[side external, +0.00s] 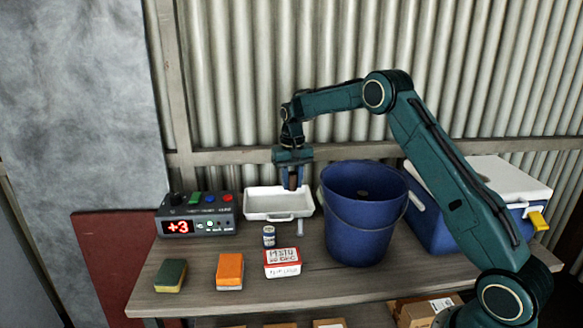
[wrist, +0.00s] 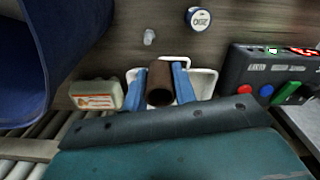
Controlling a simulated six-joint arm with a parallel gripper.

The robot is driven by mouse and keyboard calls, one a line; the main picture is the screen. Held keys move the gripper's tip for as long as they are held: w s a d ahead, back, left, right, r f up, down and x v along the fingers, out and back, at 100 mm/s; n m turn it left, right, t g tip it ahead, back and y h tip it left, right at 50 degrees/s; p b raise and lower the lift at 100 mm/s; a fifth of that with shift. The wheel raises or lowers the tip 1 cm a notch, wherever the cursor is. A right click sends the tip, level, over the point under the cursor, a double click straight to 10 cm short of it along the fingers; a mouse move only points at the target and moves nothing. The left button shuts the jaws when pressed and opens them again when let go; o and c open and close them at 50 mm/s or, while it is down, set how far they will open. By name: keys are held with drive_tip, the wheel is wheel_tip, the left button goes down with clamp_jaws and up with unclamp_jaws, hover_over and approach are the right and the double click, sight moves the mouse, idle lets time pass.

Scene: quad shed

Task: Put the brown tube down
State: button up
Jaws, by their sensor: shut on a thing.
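My gripper (side external: 292,184) points down over the white tray (side external: 262,216), its tips near the tray's back right in the side view. In the wrist view its two blue fingers (wrist: 164,86) are shut on the brown tube (wrist: 160,90), seen end-on between them. The tray's rim (wrist: 207,75) shows around the fingers in the wrist view. I cannot tell whether the tube's lower end touches the tray.
A blue bucket (side external: 362,220) stands close right of the tray. A control box (side external: 198,215) stands left. A pale box (wrist: 95,95) lies beside the tray.

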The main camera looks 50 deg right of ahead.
sight(293, 180)
drive_tip(key=s+a+f+n, duration=0.3)
drive_tip(key=s+a+f, duration=0.1)
drive_tip(key=s+a, duration=0.3)
drive_tip(key=s+a+f+n, duration=0.3)
drive_tip(key=s+a+f, duration=0.1)
drive_tip(key=s+a, duration=0.4)
drive_tip(key=shift+s+a, duration=0.2)
drive_tip(key=shift+a, duration=0.7)
drive_tip(key=w+d+r+m, duration=0.1)
drive_tip(key=w+d+r, duration=0.2)
drive_tip(key=d, duration=0.1)
drive_tip(key=w+d+r+m, duration=0.1)
drive_tip(key=w+d+r, duration=0.3)
drive_tip(key=w+d+r+m, duration=0.2)
drive_tip(key=w+d+r, duration=0.2)
drive_tip(key=shift+w+r, duration=0.1)
drive_tip(key=shift+r, duration=0.15)
wheel_tip(293, 180, down, 16)
drive_tip(key=shift+r, duration=0.1)
idle(0.4)
